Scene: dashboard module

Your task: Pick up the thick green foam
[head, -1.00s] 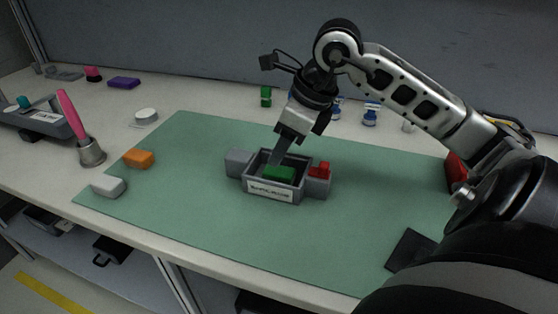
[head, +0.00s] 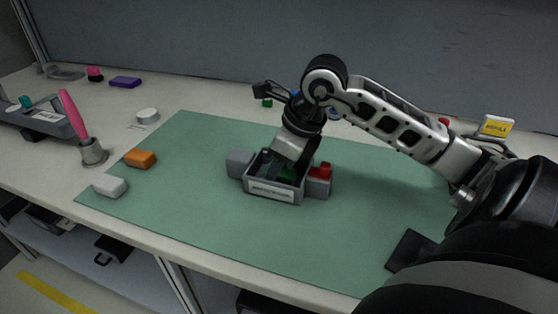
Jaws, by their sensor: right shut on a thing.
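The thick green foam (head: 286,173) lies inside the small grey open-topped box (head: 271,194) with a white label on its front, in the middle of the head view. Only a small part of the foam shows; my gripper hides the rest. My right gripper (head: 279,171) reaches down into the box from above and is shut on the green foam. The box stands on the green mat. My left gripper is not in view.
A red piece (head: 319,171) sits at the box's right side and a grey block (head: 239,163) at its left. An orange block (head: 140,158) and a white block (head: 110,185) lie at the mat's left. The front of the mat (head: 240,235) is clear.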

